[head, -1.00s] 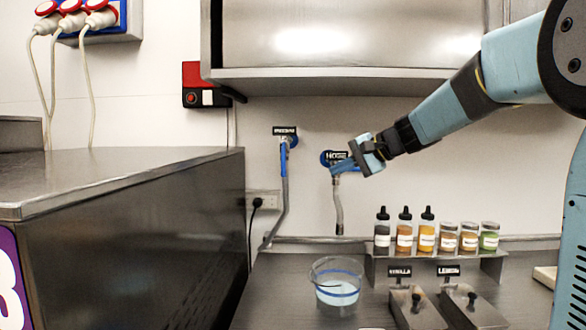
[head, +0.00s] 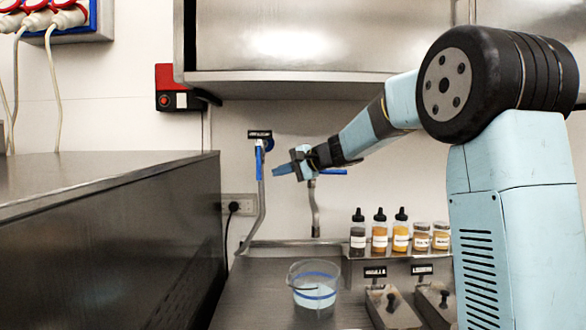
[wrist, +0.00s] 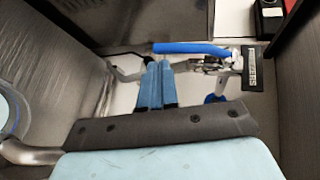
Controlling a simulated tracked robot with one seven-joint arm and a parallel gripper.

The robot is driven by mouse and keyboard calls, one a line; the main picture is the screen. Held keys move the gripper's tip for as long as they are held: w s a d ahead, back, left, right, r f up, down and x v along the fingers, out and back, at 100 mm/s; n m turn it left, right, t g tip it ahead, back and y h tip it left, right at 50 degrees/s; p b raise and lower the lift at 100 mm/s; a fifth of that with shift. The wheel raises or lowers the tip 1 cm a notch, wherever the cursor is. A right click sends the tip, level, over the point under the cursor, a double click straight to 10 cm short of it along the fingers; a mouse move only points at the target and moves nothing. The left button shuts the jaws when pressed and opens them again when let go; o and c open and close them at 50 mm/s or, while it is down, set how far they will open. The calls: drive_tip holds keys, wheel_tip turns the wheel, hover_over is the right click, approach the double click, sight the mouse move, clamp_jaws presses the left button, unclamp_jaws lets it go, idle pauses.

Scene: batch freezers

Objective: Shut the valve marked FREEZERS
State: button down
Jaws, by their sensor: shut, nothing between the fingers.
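The FREEZERS valve (head: 267,144) is on the back wall under a small black label (head: 260,134). Its blue lever (head: 259,163) hangs down in line with the pipe. In the wrist view the lever (wrist: 190,48) runs left from the metal valve body (wrist: 222,65), beside the label (wrist: 252,70). My gripper (head: 275,171) is shut and empty, just right of the lever in the head view. In the wrist view its closed fingertips (wrist: 156,64) lie close to the lever's free end; contact cannot be told. My gripper hides most of the HOSE valve, whose blue lever (head: 333,172) shows sideways.
A steel cabinet (head: 330,83) overhangs the wall area. A large steel unit (head: 120,240) stands left. Below are a clear water container (head: 314,290), a shelf with bottles (head: 380,232) and jars, and lidded tubs (head: 390,306). A red-black switch box (head: 177,88) hangs upper left.

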sight(259, 162)
drive_tip(key=shift+w+a, duration=0.55)
drive_tip(key=shift+a, duration=0.3)
drive_tip(key=shift+w+a, duration=0.55)
drive_tip(key=shift+a, duration=0.3)
